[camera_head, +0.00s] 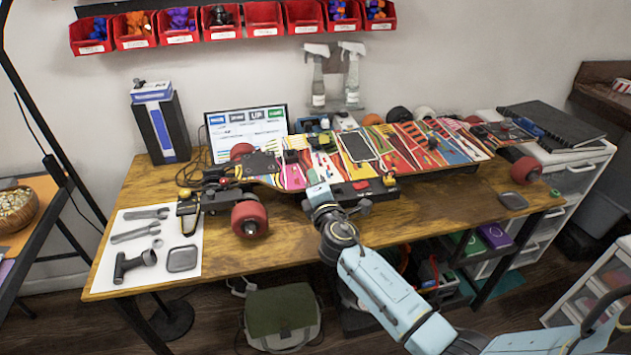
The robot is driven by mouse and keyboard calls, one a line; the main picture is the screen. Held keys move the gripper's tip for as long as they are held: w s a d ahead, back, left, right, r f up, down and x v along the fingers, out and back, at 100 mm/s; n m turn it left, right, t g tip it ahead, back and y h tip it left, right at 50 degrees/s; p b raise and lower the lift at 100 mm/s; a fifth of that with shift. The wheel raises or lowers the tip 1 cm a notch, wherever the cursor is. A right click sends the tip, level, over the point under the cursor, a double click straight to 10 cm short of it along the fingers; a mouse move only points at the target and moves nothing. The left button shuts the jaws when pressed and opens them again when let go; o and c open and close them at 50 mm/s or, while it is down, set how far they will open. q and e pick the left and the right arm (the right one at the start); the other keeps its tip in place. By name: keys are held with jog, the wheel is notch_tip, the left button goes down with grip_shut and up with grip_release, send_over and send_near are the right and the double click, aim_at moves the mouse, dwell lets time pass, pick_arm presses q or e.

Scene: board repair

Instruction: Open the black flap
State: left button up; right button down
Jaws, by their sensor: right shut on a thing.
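A long electric skateboard with a colourful striped deck (380,140) lies across the wooden table, raised on its wheels. A black flat panel (262,163) is near the deck's left end, and a dark rectangular panel with a pale border (357,146) is near its middle. I cannot tell for certain which is the flap; both look flat. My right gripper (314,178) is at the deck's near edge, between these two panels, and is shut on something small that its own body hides. My left gripper is out of view.
A white mat (125,222) with grey tools lies at the table's left front. A black-and-blue box (160,125), a screen (245,128) and spray bottles (317,85) stand at the back. Red bins (212,30) hang on the wall. The table's right front is mostly clear.

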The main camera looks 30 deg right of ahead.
jog(key=c, duration=1.7)
grip_release()
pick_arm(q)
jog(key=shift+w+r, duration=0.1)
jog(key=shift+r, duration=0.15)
pick_arm(e)
jog(key=v, duration=1.3)
jog(key=shift+s, duration=0.2)
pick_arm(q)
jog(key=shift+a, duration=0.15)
pick_arm(e)
jog(key=shift+f, duration=0.1)
